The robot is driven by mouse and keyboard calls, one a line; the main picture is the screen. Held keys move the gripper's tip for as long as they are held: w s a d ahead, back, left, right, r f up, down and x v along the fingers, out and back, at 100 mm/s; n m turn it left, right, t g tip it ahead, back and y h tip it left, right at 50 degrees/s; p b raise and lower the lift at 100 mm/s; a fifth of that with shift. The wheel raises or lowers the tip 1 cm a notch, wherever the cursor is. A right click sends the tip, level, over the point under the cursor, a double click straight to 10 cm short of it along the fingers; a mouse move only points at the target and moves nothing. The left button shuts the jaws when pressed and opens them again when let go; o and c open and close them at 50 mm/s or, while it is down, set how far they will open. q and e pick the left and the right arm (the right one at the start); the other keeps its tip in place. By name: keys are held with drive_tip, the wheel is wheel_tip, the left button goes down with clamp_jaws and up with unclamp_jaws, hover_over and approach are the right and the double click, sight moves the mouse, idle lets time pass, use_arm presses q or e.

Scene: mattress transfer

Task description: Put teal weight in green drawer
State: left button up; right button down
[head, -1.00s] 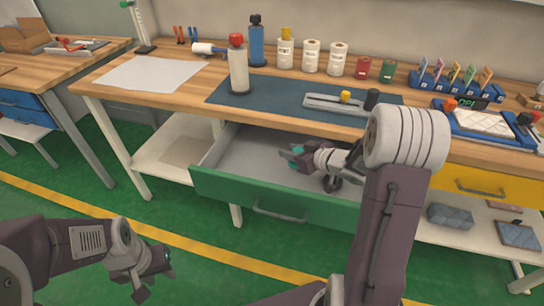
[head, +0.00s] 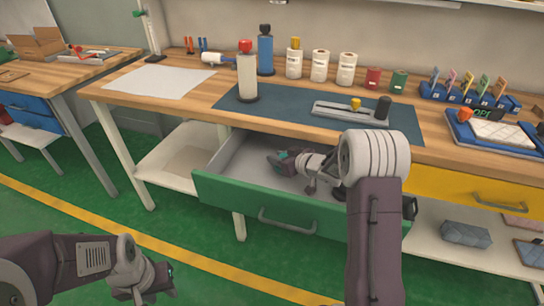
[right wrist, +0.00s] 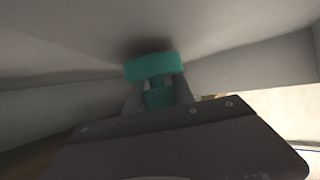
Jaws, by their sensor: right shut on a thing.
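The green drawer (head: 275,211) stands pulled open under the workbench, its grey inside showing. My right gripper (head: 281,161) reaches over the front panel into the drawer. In the right wrist view the teal weight (right wrist: 154,67) is between the fingers of my right gripper (right wrist: 158,86), which are shut on it. The weight is close to a grey drawer surface with a dark shadow beside it; I cannot tell whether it touches. In the head view the weight is mostly hidden by the gripper. My left gripper (head: 160,284) is at the lower left, away from the bench; its jaws are unclear.
The bench top (head: 205,97) carries a white bottle (head: 247,76), a blue bottle (head: 265,52) and a scale-like tray (head: 340,112) above the drawer. A closed yellow drawer (head: 465,190) is to the right. Green floor is free in front.

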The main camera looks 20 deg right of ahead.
drive_tip(key=w, duration=0.1)
drive_tip(key=w+a, duration=0.1)
drive_tip(key=w, duration=0.1)
drive_tip(key=shift+a, duration=0.2)
drive_tip(key=shift+f+b, duration=0.75)
drive_tip(key=shift+b, duration=0.1)
drive_tip(key=shift+d+r, duration=0.1)
drive_tip(key=shift+r, duration=0.1)
drive_tip(key=shift+f, duration=0.1)
drive_tip(key=c, duration=1.1)
unclamp_jaws()
drive_tip(key=shift+f, duration=0.1)
drive_tip(key=shift+o, duration=0.2)
